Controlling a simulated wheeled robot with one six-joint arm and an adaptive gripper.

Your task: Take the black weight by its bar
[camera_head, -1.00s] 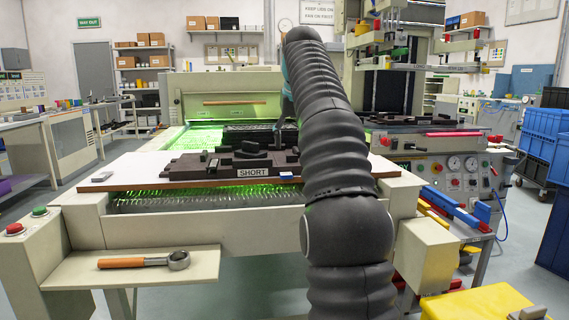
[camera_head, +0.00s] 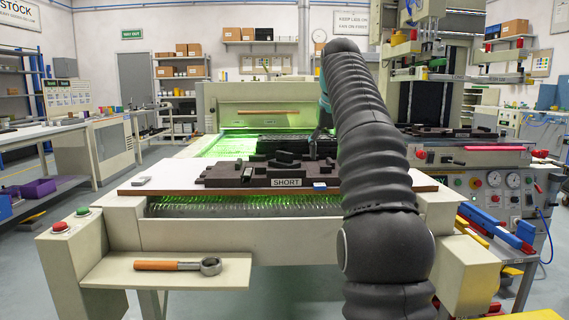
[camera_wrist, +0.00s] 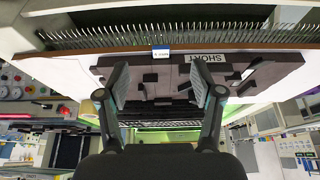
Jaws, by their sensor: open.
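A dark flat plate with a sign reading SHORT (camera_head: 286,182) lies on the white board (camera_head: 150,187) at the front of the machine. Several black blocks and bars (camera_head: 284,158) sit on the plate. I cannot tell for sure which is the black weight. In the wrist view, the plate (camera_wrist: 290,68) appears upside down, with small black pieces (camera_wrist: 152,77) between and around my fingers. My gripper (camera_wrist: 160,86) is open and empty, its two fingers spread over the plate. In the head view, my arm partly hides the plate's right side and the gripper.
A small blue-and-white tag (camera_head: 320,185) is at the board's front edge. A control panel with gauges (camera_head: 495,180) stands right.

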